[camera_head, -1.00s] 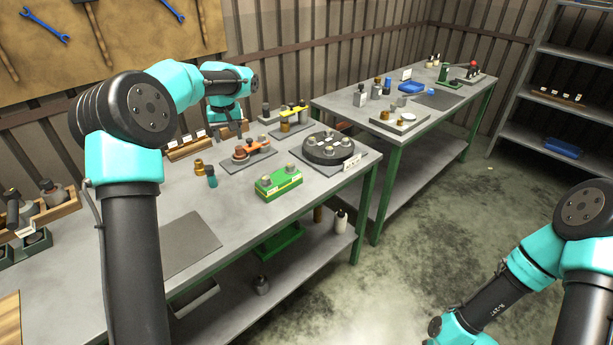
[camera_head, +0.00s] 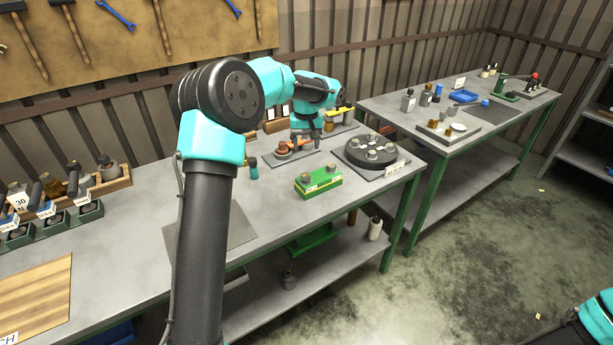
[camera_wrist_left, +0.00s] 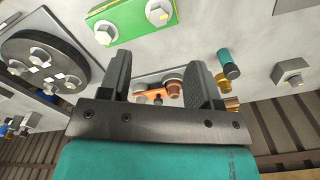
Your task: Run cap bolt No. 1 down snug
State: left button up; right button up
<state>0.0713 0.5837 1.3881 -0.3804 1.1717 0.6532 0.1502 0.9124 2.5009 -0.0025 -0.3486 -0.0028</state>
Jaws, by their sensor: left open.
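My left gripper (camera_head: 306,140) hangs over the back of the near bench. It is open; in the left wrist view its two dark fingers (camera_wrist_left: 162,82) stand apart with nothing between them. Beyond the fingers is an orange part with a copper-coloured round piece (camera_wrist_left: 172,88) on a grey plate. In the head view this orange part (camera_head: 302,144) is partly hidden by the gripper. Bolt heads show on the round black disc (camera_wrist_left: 36,62) and the green block (camera_wrist_left: 127,18). I cannot tell which bolt is No. 1. My right gripper is out of view.
A teal-handled piece (camera_head: 252,168) stands left of the orange part. The green block (camera_head: 318,182) and black disc (camera_head: 352,158) are in front and to the right. A dark mat (camera_head: 232,228) lies on the bench. A second bench (camera_head: 400,144) stands behind.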

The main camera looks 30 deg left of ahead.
aim_at(306, 177)
pick_arm(q)
notch_tip(306, 177, down, 14)
jog(key=shift+r, duration=0.25)
dwell(0.3)
jog(key=c, duration=0.9)
